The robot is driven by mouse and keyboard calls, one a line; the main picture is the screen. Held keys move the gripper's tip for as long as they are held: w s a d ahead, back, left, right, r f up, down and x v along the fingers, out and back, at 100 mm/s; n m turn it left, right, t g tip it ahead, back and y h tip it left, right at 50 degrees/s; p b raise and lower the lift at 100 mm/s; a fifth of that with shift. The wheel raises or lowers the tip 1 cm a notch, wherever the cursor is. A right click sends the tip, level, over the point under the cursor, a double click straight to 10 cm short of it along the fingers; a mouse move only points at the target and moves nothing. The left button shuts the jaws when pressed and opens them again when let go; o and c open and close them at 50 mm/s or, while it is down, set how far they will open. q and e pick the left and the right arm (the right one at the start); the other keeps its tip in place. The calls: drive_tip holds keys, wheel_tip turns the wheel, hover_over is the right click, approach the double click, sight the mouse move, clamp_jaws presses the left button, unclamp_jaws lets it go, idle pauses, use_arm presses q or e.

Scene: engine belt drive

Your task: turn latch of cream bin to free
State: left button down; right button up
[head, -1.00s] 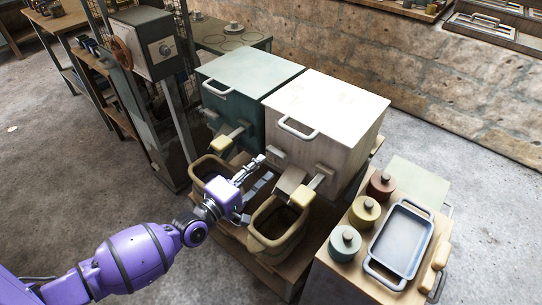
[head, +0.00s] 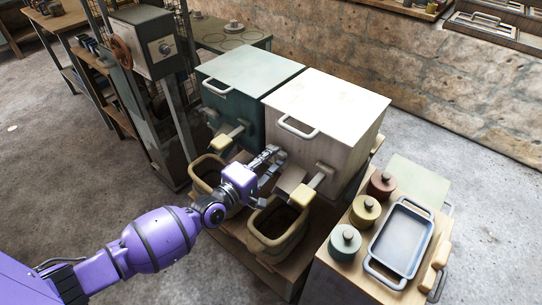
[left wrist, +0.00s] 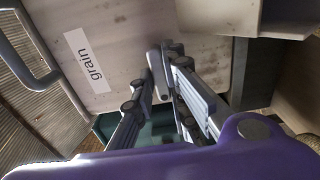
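The cream bin (head: 328,105) stands right of the green bin, its pale lid shut. In the left wrist view its front (left wrist: 125,40) carries a label reading "grain". Its latch (left wrist: 154,66) is a small grey rounded piece on that front, largely hidden by my gripper in the head view. My left gripper (head: 276,163) is at the upper left of the bin's front. Its fingers are apart, and in the left wrist view the gripper (left wrist: 161,74) has the latch between its fingertips. I cannot tell whether they touch it. My right gripper is not in view.
The green bin (head: 240,82) stands close on the left. The cream bin's chute (head: 291,181) and yellow-ended lever (head: 303,197) are just right of my gripper, above a tan tub (head: 275,225). A side table holds a blue tray (head: 402,238) and several canisters.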

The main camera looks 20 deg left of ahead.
use_arm(q)
drive_tip(key=shift+m, duration=0.3)
drive_tip(key=shift+m+p, duration=2.1)
drive_tip(key=shift+m, duration=6.5)
drive_tip(key=c, duration=1.7)
unclamp_jaws()
drive_tip(key=shift+c, duration=0.2)
